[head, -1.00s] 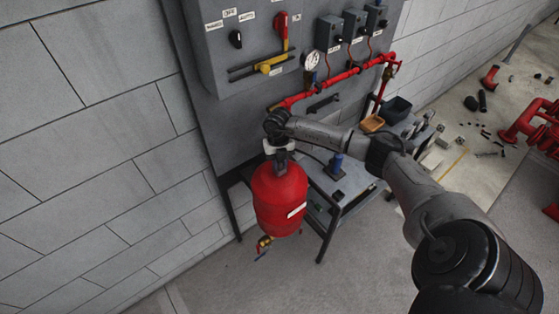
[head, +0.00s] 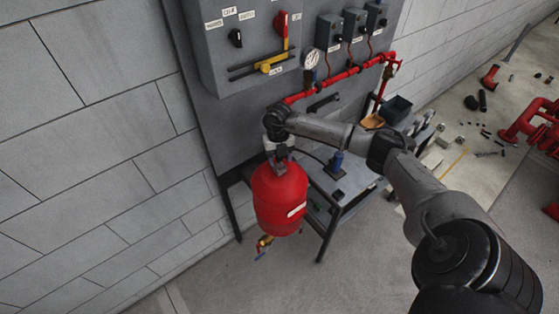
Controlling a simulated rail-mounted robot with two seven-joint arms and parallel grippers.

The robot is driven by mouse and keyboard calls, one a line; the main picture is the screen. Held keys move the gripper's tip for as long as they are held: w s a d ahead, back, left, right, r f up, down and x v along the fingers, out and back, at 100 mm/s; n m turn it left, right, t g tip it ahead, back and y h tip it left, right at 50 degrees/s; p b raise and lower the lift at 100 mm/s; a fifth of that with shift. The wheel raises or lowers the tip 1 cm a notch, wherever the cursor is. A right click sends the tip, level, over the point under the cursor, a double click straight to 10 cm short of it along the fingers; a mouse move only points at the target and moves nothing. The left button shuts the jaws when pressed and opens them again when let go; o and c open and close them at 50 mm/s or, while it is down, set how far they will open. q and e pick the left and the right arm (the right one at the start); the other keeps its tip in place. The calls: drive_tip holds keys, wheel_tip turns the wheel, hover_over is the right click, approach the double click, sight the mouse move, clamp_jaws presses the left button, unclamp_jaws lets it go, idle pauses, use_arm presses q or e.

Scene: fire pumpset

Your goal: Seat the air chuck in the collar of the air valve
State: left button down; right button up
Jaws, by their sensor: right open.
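The red pressure tank (head: 280,198) hangs or stands at the front left corner of the bench, with a small brass-and-blue valve under it. My right gripper (head: 281,154) is right at the top of the tank, pointing down, and is open. The air valve and its collar cannot be made out; my gripper covers the tank's top. My left gripper is out of view.
The grey bench (head: 352,180) stands behind the tank. A grey control cabinet (head: 247,45) and a red pipe (head: 345,76) with a gauge (head: 312,60) are above. A black bin (head: 397,109) sits at the bench's far end. The floor in front is clear.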

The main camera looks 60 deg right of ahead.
drive_tip(key=r, duration=0.6)
drive_tip(key=r+b, duration=0.1)
drive_tip(key=r, duration=0.1)
drive_tip(key=shift+w+d+r, duration=0.4)
drive_tip(key=w+a+f+n+t+y, duration=0.2)
drive_tip(key=a+y, duration=0.1)
drive_tip(key=a, duration=0.6)
drive_tip(key=w+a+f+n+t+y, duration=0.15)
drive_tip(key=a+y, duration=0.25)
drive_tip(key=a, duration=0.6)
drive_tip(key=a+r+m+t+y, duration=0.4)
drive_tip(key=a+m+t+y, duration=0.2)
drive_tip(key=a+t, duration=0.6)
drive_tip(key=s+d+f+m+g+h, duration=0.1)
drive_tip(key=s+f+m+h, duration=0.4)
drive_tip(key=m+h, duration=0.4)
drive_tip(key=s+d+f+m+h, duration=0.1)
drive_tip(key=s+f+m+h, duration=0.45)
drive_tip(key=m, duration=0.65)
drive_tip(key=s+a+f+g, duration=0.2)
drive_tip(key=s+g, duration=0.3)
drive_tip(key=s, duration=0.4)
drive_tip(key=s+a+f+m+g, duration=0.1)
drive_tip(key=s+f+g, duration=0.2)
drive_tip(key=s, duration=0.6)
drive_tip(key=shift+s+a+f+g+y, duration=0.25)
drive_tip(key=shift+a+g+y, duration=0.15)
drive_tip(key=shift+g, duration=0.55)
